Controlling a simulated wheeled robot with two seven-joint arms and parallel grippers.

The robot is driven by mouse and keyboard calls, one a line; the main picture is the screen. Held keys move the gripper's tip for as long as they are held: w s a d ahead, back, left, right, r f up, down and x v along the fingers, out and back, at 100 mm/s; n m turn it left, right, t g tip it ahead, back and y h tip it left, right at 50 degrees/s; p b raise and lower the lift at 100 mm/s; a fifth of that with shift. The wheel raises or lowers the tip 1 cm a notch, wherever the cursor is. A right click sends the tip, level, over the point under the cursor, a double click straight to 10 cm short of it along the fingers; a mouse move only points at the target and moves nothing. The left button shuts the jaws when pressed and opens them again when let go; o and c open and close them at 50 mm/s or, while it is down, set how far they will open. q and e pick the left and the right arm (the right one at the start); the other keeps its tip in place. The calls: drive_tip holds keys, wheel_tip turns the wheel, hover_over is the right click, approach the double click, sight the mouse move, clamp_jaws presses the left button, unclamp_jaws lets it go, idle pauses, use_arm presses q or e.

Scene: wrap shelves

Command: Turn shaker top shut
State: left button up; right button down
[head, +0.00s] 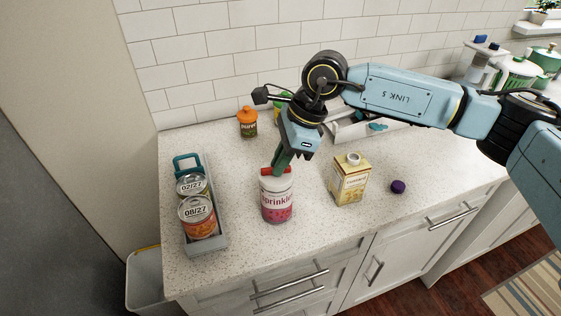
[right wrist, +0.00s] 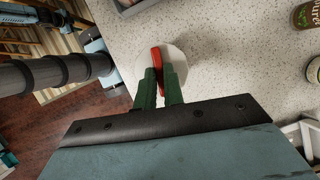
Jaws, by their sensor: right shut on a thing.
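The shaker (head: 277,202) is a clear jar labelled "Sprinkles" with pink contents and a white top. It stands upright near the front edge of the counter. A red piece (head: 265,171) sits on its top, and this red piece also shows in the right wrist view (right wrist: 157,57) as a narrow bar across the round white top (right wrist: 177,62). My right gripper (head: 279,170) comes down from above, its green fingers shut on the red piece. The fingers hide part of the top, so I cannot tell whether its openings are covered. My left gripper is not in view.
A grey caddy (head: 220,243) with two dated cans stands at the left. A yellow carton (head: 349,182) and a purple cap (head: 398,187) are right of the shaker. An orange-capped jar (head: 247,123) stands behind. Counter in front of the carton is clear.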

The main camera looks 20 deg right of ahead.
drive_tip(key=c, duration=1.5)
unclamp_jaws()
drive_tip(key=shift+r, duration=0.15)
drive_tip(key=w+v, duration=0.1)
drive_tip(key=v, duration=1.2)
drive_tip(key=shift+s+b, duration=0.3)
drive_tip(key=shift+s, duration=0.15)
